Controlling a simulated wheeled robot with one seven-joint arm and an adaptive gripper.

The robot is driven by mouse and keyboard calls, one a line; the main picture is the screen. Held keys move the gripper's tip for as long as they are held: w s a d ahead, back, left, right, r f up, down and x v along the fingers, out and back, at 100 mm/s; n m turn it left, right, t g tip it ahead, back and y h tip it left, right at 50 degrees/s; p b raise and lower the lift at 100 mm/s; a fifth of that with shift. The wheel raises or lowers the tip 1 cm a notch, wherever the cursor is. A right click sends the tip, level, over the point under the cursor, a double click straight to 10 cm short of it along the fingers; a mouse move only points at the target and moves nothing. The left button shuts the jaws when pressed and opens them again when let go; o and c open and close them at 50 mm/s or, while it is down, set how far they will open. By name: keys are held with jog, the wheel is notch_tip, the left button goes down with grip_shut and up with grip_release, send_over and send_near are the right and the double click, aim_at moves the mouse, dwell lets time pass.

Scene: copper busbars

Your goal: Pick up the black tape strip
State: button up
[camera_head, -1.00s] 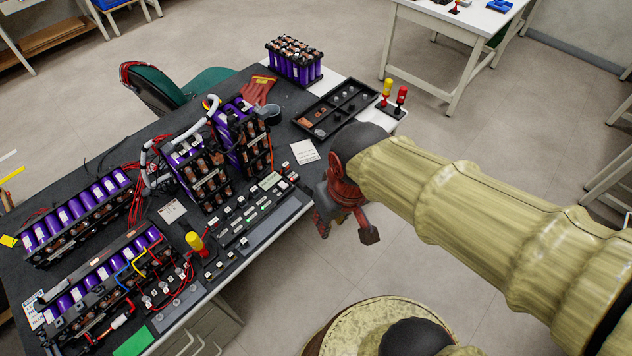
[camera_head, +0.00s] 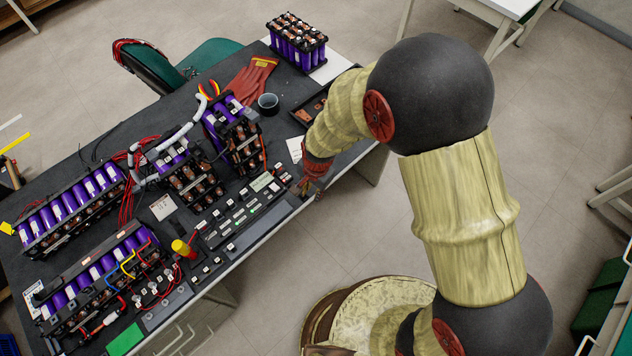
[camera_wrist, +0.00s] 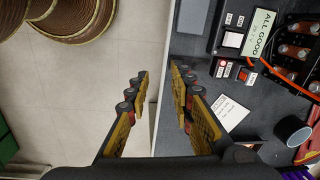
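I cannot pick out a black tape strip in either view; on the dark bench top it may blend in or be hidden by my arm. My gripper (camera_head: 309,190) is at the bench's front edge, beside the right end of the label and switch panel (camera_head: 248,207). In the wrist view my gripper (camera_wrist: 160,80) is open, with its two fingers apart on either side of the bench edge. Nothing shows between them.
Purple battery packs (camera_head: 232,125) crowd the bench (camera_head: 165,107). A white card (camera_wrist: 228,115) and a dark cup (camera_wrist: 291,130) lie near my gripper. The parts tray (camera_head: 312,108) is partly hidden by my arm. A yellow-capped post (camera_head: 183,249) stands left. Floor is clear in front.

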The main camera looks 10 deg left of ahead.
aim_at(306, 198)
jog(key=shift+m, duration=0.9)
jog(key=f+b, duration=0.1)
jog(key=f, duration=0.1)
jog(key=w+a+f, duration=0.1)
jog(key=f, duration=0.2)
jog(key=a+f+b, duration=0.1)
jog(key=f, duration=0.1)
jog(key=shift+w+f+b, duration=0.25)
jog(key=shift+b, duration=0.05)
jog(key=shift+r, duration=0.1)
jog(key=c, duration=0.4)
grip_shut()
